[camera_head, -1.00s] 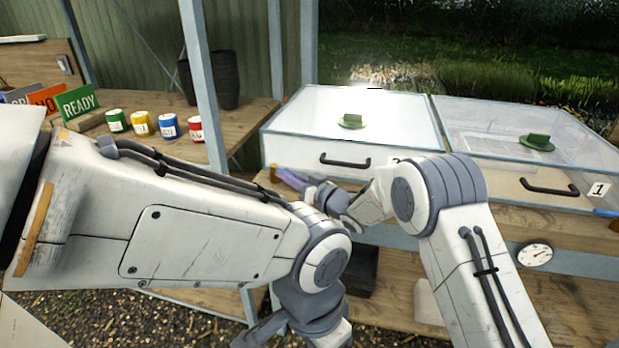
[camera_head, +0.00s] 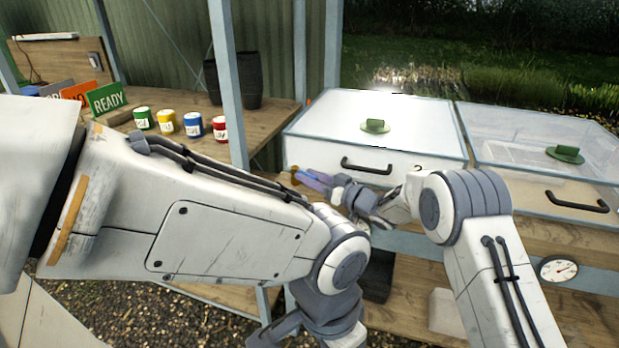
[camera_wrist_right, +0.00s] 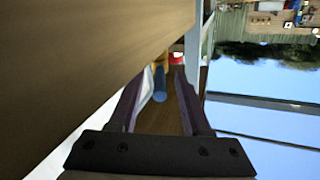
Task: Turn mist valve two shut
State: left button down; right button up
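A small brass-coloured fitting (camera_head: 294,174), probably mist valve two, is at the front edge of the left cold frame (camera_head: 300,150). My right gripper (camera_head: 312,181) reaches left along the frame's front, with its fingertips close to the fitting. In the right wrist view, my right gripper (camera_wrist_right: 164,80) has its fingers apart. A blue rod-like handle (camera_wrist_right: 160,86) lies in the gap between them, with a yellow part (camera_wrist_right: 160,66) behind it. I cannot tell whether a finger touches the handle.
Green, yellow, blue and red cans (camera_head: 220,129) stand on the bench at left, near a READY sign (camera_head: 105,98). The right cold frame (camera_head: 545,125) adjoins the left one. A round dial (camera_head: 558,269) is below it. A wooden surface (camera_wrist_right: 85,75) runs close beside my right gripper.

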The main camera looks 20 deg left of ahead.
jog(key=shift+d, duration=0.15)
jog(key=v, duration=1)
jog(key=shift+s+d, duration=0.1)
jog(key=shift+d, duration=0.05)
